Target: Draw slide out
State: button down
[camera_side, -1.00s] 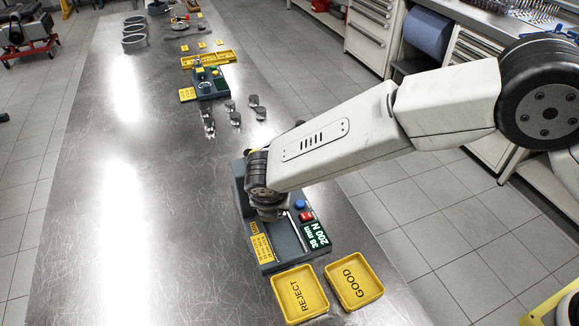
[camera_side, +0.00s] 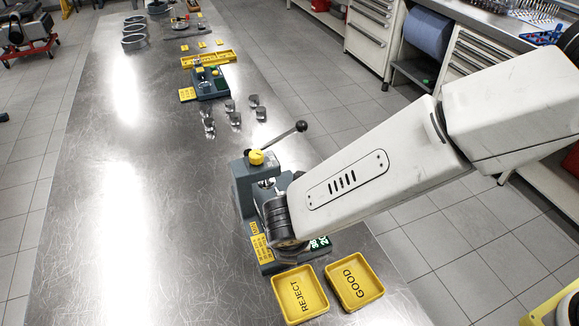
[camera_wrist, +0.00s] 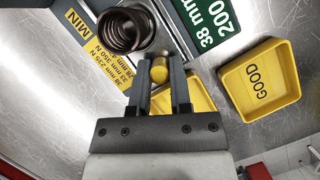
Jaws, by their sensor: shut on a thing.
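The grey tester (camera_side: 243,185) stands on the bench, with its black-knobbed lever (camera_side: 290,133) and a yellow cap (camera_side: 256,157) on top. My gripper (camera_wrist: 160,62) has its two fingers closed around a small yellow knob (camera_wrist: 159,74), which appears to be the slide's handle. A dark coil spring (camera_wrist: 111,30) stands just beyond the knob in the wrist view. The slide itself is mostly hidden by the spring and my fingers. In the side view, my wrist covers the gripper and the front of the tester.
The yellow REJECT tray (camera_side: 276,291) and GOOD tray (camera_side: 379,291) sit close to the tester's front; the GOOD tray also shows in the wrist view (camera_wrist: 225,80). Both look empty. A green readout (camera_wrist: 207,22) and yellow label (camera_wrist: 75,25) flank the spring. Bare bench lies left.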

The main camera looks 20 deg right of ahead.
jog(key=shift+s, duration=0.3)
jog(key=c, duration=0.7)
grip_release()
jog(key=shift+o, duration=0.8)
jog(key=v, duration=0.7)
jog(key=shift+r, duration=0.4)
